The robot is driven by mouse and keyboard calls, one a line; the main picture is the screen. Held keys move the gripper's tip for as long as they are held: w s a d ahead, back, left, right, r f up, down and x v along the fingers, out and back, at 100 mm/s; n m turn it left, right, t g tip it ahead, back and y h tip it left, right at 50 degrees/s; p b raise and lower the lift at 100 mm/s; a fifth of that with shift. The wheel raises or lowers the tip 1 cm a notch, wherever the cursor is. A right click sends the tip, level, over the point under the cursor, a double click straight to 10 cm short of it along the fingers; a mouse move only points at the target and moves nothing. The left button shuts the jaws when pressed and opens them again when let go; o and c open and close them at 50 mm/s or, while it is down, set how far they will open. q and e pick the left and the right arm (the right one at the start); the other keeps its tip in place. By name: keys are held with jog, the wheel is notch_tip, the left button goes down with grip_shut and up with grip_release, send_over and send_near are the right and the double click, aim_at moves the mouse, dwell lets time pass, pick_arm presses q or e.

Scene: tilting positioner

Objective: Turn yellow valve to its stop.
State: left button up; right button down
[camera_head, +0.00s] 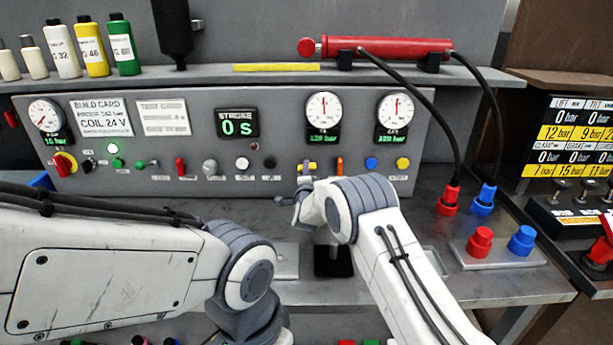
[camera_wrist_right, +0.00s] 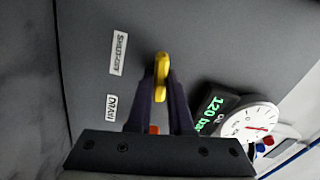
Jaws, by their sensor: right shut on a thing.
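The yellow valve (camera_wrist_right: 161,78) is a small handle on the grey panel face. In the right wrist view it stands between the two dark fingers of my right gripper (camera_wrist_right: 163,85), which is shut on it. In the head view a bit of the yellow valve (camera_head: 307,167) shows just above my right gripper (camera_head: 303,182), whose fingers point at the panel. The rest of the handle is hidden there by the gripper. My left arm comes in from the left, and its gripper is out of sight.
An orange lever (camera_head: 340,165) stands close to the right of the valve. White gauges (camera_head: 323,110) sit above. A red cylinder (camera_head: 390,47) with black hoses lies on the shelf. Red and blue couplings (camera_head: 480,242) stand on the bench at right.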

jog(key=shift+f+n+b, duration=0.1)
jog(key=shift+n+b, duration=2.8)
jog(key=shift+n, duration=4.8)
jog(key=c, duration=0.8)
grip_release()
